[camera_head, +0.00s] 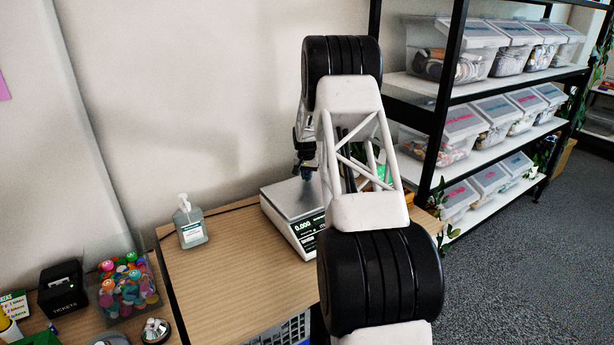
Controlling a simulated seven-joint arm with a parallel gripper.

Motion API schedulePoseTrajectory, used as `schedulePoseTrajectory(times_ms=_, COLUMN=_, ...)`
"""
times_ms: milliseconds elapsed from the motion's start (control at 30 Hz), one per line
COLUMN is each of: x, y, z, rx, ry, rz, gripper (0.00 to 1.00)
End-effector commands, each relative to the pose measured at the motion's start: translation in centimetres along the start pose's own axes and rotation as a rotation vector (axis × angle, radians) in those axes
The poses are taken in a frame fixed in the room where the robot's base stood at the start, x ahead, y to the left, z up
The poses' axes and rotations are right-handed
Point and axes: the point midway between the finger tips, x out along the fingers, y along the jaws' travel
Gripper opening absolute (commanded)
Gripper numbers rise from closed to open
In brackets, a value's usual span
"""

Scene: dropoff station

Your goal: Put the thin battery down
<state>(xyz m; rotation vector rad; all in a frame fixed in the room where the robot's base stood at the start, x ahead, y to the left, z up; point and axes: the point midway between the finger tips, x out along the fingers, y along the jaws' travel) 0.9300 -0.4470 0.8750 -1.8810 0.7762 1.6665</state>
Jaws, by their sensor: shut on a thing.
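My gripper (304,173) shows small and dark above the pan of a white scale (299,198), partly hidden behind my own arm. It is shut on the thin battery, which is too small and too covered to make out. I cannot tell whether the battery touches the pan. The scale stands on a wooden table (240,270), and its green display reads about zero. The visible part of the pan looks bare; my arm hides its right side.
A sanitizer bottle (190,222) stands left of the scale. A green item (384,173) shows behind my arm. A ticket box (61,288) and a bin of colourful toys (124,285) are at the far left. Shelves with clear bins (456,50) stand right. The table front is clear.

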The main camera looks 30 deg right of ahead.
Motion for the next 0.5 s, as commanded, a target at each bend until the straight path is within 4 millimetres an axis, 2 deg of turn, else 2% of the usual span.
schedulePoseTrajectory(times_ms=300, x=0.29, y=0.0, z=0.04, rx=0.0, ry=0.0, rz=0.0, gripper=0.0)
schedulePoseTrajectory(times_ms=333, x=0.27, y=0.0, z=0.03, rx=0.0, ry=0.0, rz=0.0, gripper=0.17)
schedulePoseTrajectory(times_ms=500, x=0.25, y=0.0, z=0.03, rx=0.0, ry=0.0, rz=0.0, gripper=0.39)
